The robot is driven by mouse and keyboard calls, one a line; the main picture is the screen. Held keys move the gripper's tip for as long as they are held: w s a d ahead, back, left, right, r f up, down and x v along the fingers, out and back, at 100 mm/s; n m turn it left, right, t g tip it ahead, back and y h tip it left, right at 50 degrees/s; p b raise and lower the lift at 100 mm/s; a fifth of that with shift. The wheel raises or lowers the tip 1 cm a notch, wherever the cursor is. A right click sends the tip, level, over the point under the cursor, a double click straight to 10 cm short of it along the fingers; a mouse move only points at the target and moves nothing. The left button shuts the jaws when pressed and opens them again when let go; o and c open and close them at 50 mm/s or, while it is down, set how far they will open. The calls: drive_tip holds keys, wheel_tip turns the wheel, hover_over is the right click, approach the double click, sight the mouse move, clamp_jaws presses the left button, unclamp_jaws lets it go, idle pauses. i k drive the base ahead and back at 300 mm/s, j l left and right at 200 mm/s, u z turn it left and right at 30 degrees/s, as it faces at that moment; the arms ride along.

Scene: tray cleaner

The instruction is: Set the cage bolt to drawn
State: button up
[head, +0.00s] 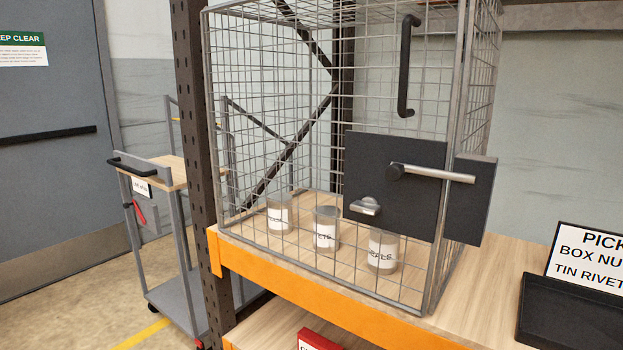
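The cage (308,262) is a grey wire-mesh box standing on a wooden shelf. On its front is a dark lock plate (400,213), with a second dark plate (477,205) to the right of it, past the door's edge. The cage bolt (435,174) is a silver rod with a black knob (395,172) at its left end. It lies nearly level, crosses the gap between the plates, and its right end overlaps the right plate. A small silver turn-piece (365,206) sits lower left on the lock plate. My gripper is not in view.
A black vertical handle (405,68) is on the cage front above the plate. Several labelled tubs, including one in the middle (326,230), stand inside. A black tray (570,318) and a sign (590,262) are at right. A trolley (170,175) stands left, beyond a rack post (193,150).

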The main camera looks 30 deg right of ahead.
sight(396, 171)
drive_tip(key=z, duration=1.2)
drive_tip(key=k+l+u, duration=0.2)
drive_tip(key=i+l, duration=0.05)
